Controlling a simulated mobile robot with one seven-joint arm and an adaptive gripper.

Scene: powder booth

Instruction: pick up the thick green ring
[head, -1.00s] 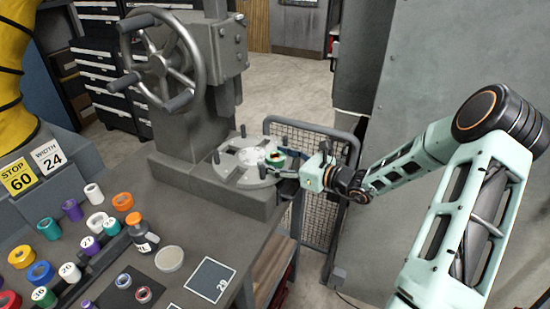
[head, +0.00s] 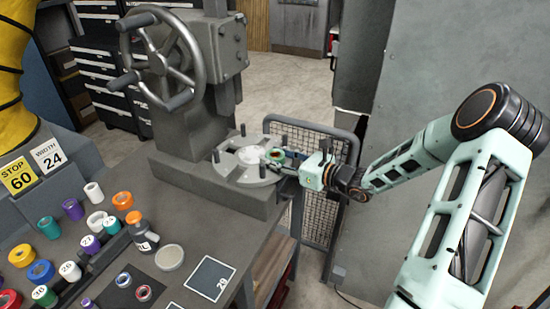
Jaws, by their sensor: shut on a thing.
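The thick green ring (head: 277,153) is at the right part of the round grey plate (head: 238,177) of the machine, small in the head view. A reddish tone shows inside its opening. My gripper (head: 281,157) reaches in from the right and is shut on the ring. The fingers hide part of it. I cannot tell whether the ring touches the plate or is just above it.
Upright pegs (head: 216,156) stand around the plate. The handwheel (head: 160,62) and its column rise behind left. Several coloured rolls and rings lie on the bench at left, with a bottle (head: 142,232). A mesh guard (head: 318,200) stands behind my gripper.

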